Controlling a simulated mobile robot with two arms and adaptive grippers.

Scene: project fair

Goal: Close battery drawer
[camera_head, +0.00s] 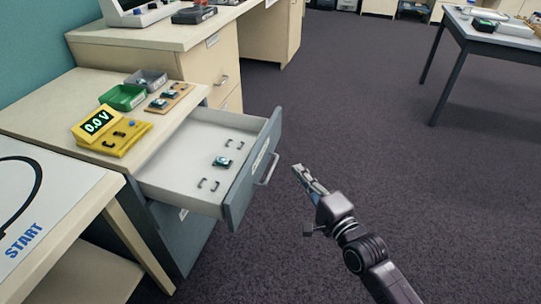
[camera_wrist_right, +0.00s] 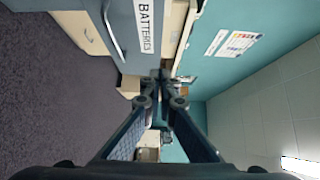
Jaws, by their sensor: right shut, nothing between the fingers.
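The battery drawer (camera_head: 189,148) stands pulled out of a blue-grey cabinet in the head view. Its front (camera_head: 252,173) carries a label and a bar handle (camera_head: 267,170). Inside lie a small dark battery-like item and several small clips. In the right wrist view the drawer front (camera_wrist_right: 128,62) shows the label "BATTERIES" and its handle (camera_wrist_right: 114,32). My right gripper (camera_head: 298,168) is shut and empty, a little to the right of the handle and apart from it in the head view. Its fingertips show in the wrist view (camera_wrist_right: 161,76). My left gripper is not in view.
On the cabinet top (camera_head: 60,105) stand a yellow meter (camera_head: 112,132), a green bin (camera_head: 122,97), a grey bin (camera_head: 146,80) and a wooden board (camera_head: 171,97). A table (camera_head: 500,40) stands far right. The dark carpet (camera_head: 400,130) between is clear.

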